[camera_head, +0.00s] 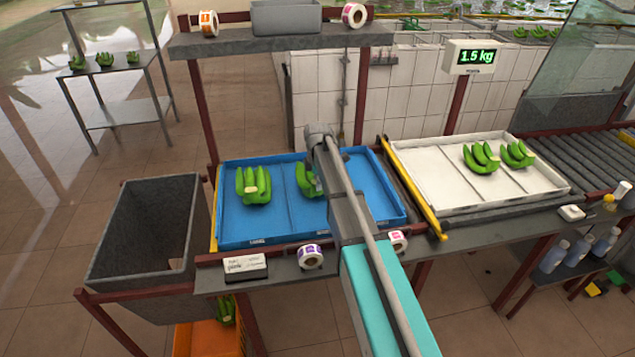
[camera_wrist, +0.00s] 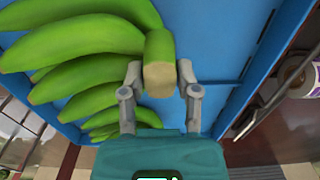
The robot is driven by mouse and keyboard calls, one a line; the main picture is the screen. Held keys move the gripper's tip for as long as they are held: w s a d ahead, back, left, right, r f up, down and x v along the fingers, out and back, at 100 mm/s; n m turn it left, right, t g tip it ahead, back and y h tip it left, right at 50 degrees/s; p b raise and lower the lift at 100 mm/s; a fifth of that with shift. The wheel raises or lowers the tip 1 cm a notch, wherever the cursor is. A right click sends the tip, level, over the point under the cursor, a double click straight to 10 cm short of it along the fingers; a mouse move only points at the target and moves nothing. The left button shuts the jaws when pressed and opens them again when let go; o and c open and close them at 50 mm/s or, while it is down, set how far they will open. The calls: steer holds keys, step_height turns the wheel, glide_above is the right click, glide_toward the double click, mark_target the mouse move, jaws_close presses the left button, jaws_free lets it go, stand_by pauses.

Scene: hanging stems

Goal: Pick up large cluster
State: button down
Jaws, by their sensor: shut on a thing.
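A green banana cluster (camera_head: 306,180) is in the right part of the blue tray, partly hidden behind my arm in the head view. In the wrist view, the cluster (camera_wrist: 85,45) fills the upper left with its thick fingers. My gripper (camera_wrist: 159,80) is shut on its cut crown (camera_wrist: 159,78), one finger on each side. Another green cluster (camera_head: 255,186) lies in the left part of the tray. I cannot tell whether the held cluster is clear of the tray floor. My arm hides the gripper in the head view.
The blue tray (camera_head: 245,226) stands beside a white tray (camera_head: 437,184) holding two clusters, with a scale display (camera_head: 476,57) reading 1.5 kg behind. A grey bin (camera_head: 140,232) is at left. Label rolls (camera_head: 310,257) stand at the front edge. The white tray's left side is free.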

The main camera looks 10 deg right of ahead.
steer(key=shift+r, duration=0.15)
step_height(320, 180, up, 3)
steer(key=p, duration=0.3)
steer(key=s+a+r+p, duration=0.1)
steer(key=s+r+p, duration=0.8)
steer(key=s, duration=0.4)
steer(key=shift+s+a+r+p, duration=0.3)
steer(key=shift+s+p, duration=0.1)
stand_by(1.2)
